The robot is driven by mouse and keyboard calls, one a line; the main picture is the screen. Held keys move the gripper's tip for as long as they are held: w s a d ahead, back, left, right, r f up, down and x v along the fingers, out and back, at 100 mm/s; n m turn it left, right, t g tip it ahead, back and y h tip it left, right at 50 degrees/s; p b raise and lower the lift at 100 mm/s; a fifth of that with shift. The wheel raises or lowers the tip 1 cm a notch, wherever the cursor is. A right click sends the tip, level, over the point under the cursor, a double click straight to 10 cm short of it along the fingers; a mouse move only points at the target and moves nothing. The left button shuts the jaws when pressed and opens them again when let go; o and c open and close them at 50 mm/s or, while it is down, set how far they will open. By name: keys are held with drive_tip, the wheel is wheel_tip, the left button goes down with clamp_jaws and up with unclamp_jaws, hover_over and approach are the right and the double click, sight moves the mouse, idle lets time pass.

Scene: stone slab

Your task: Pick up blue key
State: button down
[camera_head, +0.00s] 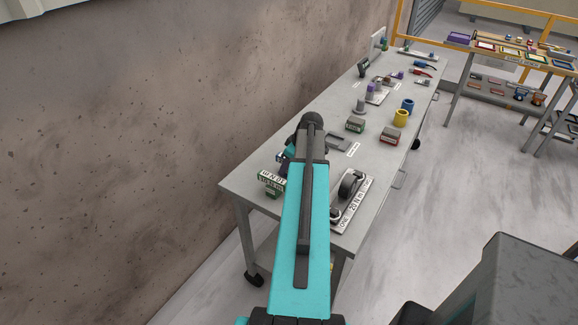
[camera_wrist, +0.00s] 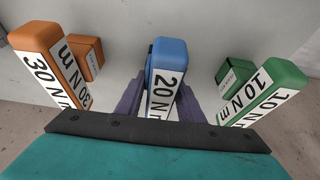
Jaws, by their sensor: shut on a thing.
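The blue key (camera_wrist: 169,53), a block with a white label reading 20 N m, stands between the two fingers of my gripper (camera_wrist: 159,98) in the wrist view. The fingers are shut on its sides. Its lower part is hidden by my gripper body, and I cannot tell whether it is clear of the table. In the head view my arm hides the fingers and most of the key.
An orange 30 N m block (camera_wrist: 40,45) stands left of the key and a green 10 N m block (camera_wrist: 279,80) right, each with a smaller block beside it. Yellow (camera_head: 401,118) and blue (camera_head: 407,105) cups stand farther back.

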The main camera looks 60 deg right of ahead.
drive_tip(key=shift+r, duration=0.2)
drive_tip(key=shift+r+b, duration=1)
drive_tip(key=shift+r, duration=0.45)
drive_tip(key=s+d+b, duration=0.1)
drive_tip(key=s+d, duration=0.1)
drive_tip(key=s, duration=0.3)
drive_tip(key=s+d+r+b, duration=0.1)
drive_tip(key=s+d+b, duration=0.1)
drive_tip(key=s, duration=0.2)
drive_tip(key=s+d+b, duration=0.2)
drive_tip(key=s, duration=0.3)
drive_tip(key=shift+s+d+r, duration=0.25)
drive_tip(key=shift+s+r, duration=0.1)
